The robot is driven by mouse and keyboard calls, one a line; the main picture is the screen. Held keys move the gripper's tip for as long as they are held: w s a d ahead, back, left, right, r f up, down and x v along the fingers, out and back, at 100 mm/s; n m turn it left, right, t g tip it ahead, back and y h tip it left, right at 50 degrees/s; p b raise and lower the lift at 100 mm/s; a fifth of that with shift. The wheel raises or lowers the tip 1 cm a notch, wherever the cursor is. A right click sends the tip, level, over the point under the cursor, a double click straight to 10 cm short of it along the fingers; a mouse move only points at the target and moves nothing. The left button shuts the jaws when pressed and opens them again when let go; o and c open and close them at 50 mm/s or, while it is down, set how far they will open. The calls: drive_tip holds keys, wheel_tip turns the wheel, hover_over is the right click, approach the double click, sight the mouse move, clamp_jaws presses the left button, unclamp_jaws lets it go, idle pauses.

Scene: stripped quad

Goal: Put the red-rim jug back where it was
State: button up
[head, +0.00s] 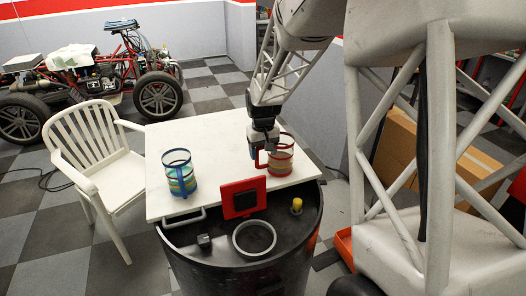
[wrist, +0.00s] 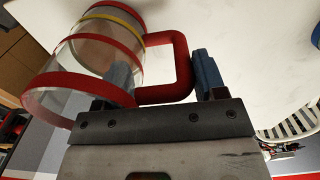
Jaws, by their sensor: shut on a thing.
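The red-rim jug (head: 283,163) is clear with red bands, a yellow band and a red handle; it is upright near the right edge of the white table (head: 222,138). In the wrist view the jug (wrist: 95,55) lies at upper left, its red handle (wrist: 183,68) between my two fingers. My gripper (head: 263,150) points down at the jug's left side and is shut on the handle; it also shows in the wrist view (wrist: 163,80). I cannot tell whether the jug's base touches the table.
A blue-rim jug (head: 178,175) stands at the table's left. In front, a black drum (head: 215,262) carries a red square frame (head: 229,205), a yellow cylinder (head: 296,205), a grey ring (head: 268,250) and a small dark block (head: 204,241). A white chair (head: 90,150) is left. The table's middle is clear.

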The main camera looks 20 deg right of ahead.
drive_tip(key=shift+f, duration=0.15)
drive_tip(key=o, duration=1.2)
wheel_tip(320, 180, up, 12)
drive_tip(key=shift+r, duration=0.15)
idle(0.5)
drive_tip(key=shift+s, duration=0.1)
